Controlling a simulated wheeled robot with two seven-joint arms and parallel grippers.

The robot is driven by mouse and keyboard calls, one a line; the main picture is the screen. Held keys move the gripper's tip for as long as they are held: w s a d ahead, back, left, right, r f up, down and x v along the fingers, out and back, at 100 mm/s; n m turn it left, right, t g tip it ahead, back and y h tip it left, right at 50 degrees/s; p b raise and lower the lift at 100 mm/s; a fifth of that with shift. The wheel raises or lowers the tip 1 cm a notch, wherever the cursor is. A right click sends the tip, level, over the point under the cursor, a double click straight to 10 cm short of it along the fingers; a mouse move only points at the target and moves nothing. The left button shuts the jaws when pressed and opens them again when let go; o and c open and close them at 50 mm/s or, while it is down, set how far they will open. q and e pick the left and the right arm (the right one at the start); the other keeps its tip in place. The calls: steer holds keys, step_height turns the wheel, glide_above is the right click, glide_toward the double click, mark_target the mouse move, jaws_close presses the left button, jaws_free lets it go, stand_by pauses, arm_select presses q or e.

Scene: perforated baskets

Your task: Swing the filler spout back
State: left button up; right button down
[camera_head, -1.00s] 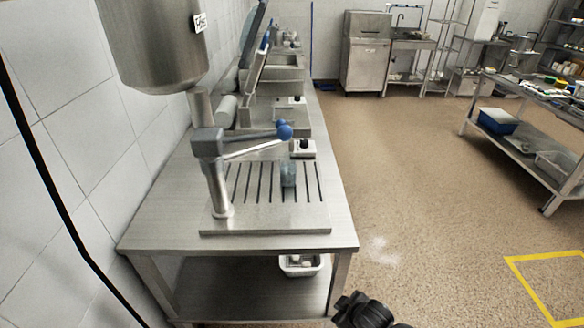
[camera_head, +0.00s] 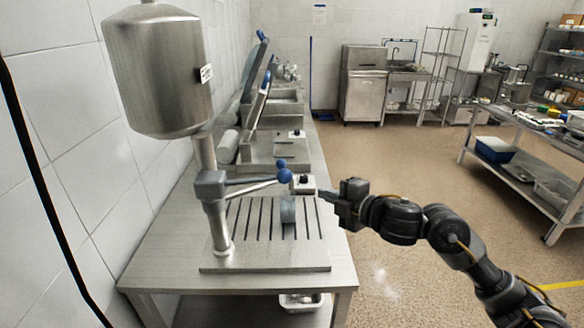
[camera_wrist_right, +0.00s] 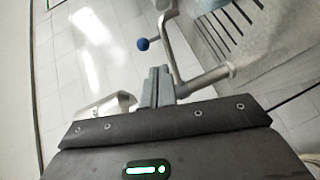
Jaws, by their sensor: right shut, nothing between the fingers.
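The filler has a steel tank (camera_head: 157,75) on a post, with a grey valve block (camera_head: 210,186) below it. From the block, a metal arm with a blue ball end (camera_head: 284,175) points right over the slotted drip tray (camera_head: 250,258). A small translucent grey-blue piece (camera_head: 288,209) shows over the slots; I cannot tell whether it is the spout. My right gripper (camera_head: 325,196) is shut and empty, just right of the tray. In the right wrist view its fingers (camera_wrist_right: 158,86) are together, with the blue ball (camera_wrist_right: 142,44) beyond them. My left gripper is out of view.
The steel table (camera_head: 165,245) stands against the tiled wall on the left. Further machines with blue-tipped levers (camera_head: 265,80) stand behind the filler. A white bin (camera_head: 301,302) is on the lower shelf. The floor (camera_head: 400,260) to the right is open.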

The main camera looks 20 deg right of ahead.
mark_target(285, 165)
steer(key=r, duration=0.1)
steer(key=r+n, duration=0.1)
steer(key=d+r+n, duration=0.1)
steer(key=r, duration=0.1)
steer(key=shift+w+y, duration=0.25)
steer(key=shift+y, duration=0.15)
steer(key=p+x, duration=0.3)
steer(key=x, duration=1)
steer(key=shift+w+a+f, duration=0.1)
steer(key=shift+w+a, duration=0.1)
steer(key=shift+w, duration=0.05)
steer(key=shift+w+f, duration=0.1)
steer(key=shift+w, duration=0.1)
steer(key=shift+w, duration=0.1)
